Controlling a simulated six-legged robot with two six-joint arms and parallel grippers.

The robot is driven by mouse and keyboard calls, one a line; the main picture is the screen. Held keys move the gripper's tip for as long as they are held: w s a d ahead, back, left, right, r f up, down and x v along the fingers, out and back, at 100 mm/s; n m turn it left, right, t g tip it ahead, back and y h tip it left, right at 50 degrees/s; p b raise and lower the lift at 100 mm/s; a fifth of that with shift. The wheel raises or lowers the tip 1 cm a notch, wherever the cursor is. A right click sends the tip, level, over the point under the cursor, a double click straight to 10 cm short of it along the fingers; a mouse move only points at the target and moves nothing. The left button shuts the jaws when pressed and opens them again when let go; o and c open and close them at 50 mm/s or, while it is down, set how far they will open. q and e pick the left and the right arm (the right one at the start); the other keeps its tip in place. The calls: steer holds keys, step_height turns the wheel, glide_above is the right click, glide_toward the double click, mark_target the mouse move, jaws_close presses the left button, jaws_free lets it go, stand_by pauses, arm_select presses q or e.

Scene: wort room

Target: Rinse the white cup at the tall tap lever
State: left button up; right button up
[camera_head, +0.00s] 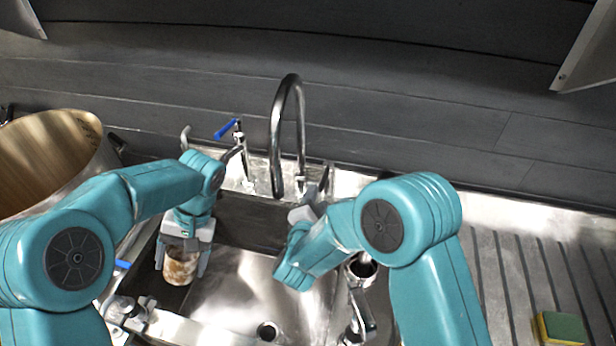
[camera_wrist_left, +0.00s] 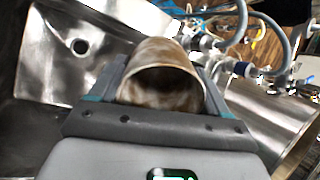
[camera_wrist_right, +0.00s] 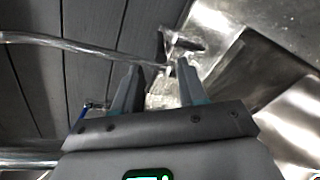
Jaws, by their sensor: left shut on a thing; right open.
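The white cup (camera_head: 181,266), stained brown, is held over the left side of the steel sink. My left gripper (camera_head: 183,258) is shut on it. In the left wrist view the cup (camera_wrist_left: 160,82) sits between the fingers with its open rim towards the camera. The tall tap (camera_head: 290,85) is a curved chrome spout behind the sink, right of the cup. My right gripper (camera_head: 312,200) is at the tap's base, partly hidden by its own arm. In the right wrist view its fingers (camera_wrist_right: 155,85) are open, and the metal lever (camera_wrist_right: 183,43) shows just beyond their tips.
A smaller tap with a blue handle (camera_head: 226,129) stands left of the tall tap. The sink (camera_head: 235,290) has a drain at its front. A sponge (camera_head: 562,328) lies on the ridged drainboard at right.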

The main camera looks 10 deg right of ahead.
mark_target(324, 178)
steer(key=p+x, duration=0.1)
steer(key=x, duration=0.8)
steer(key=shift+w+d+f, duration=0.15)
steer(key=shift+w+d, duration=0.05)
steer(key=shift+w, duration=0.1)
steer(key=shift+s, duration=0.1)
jaws_close()
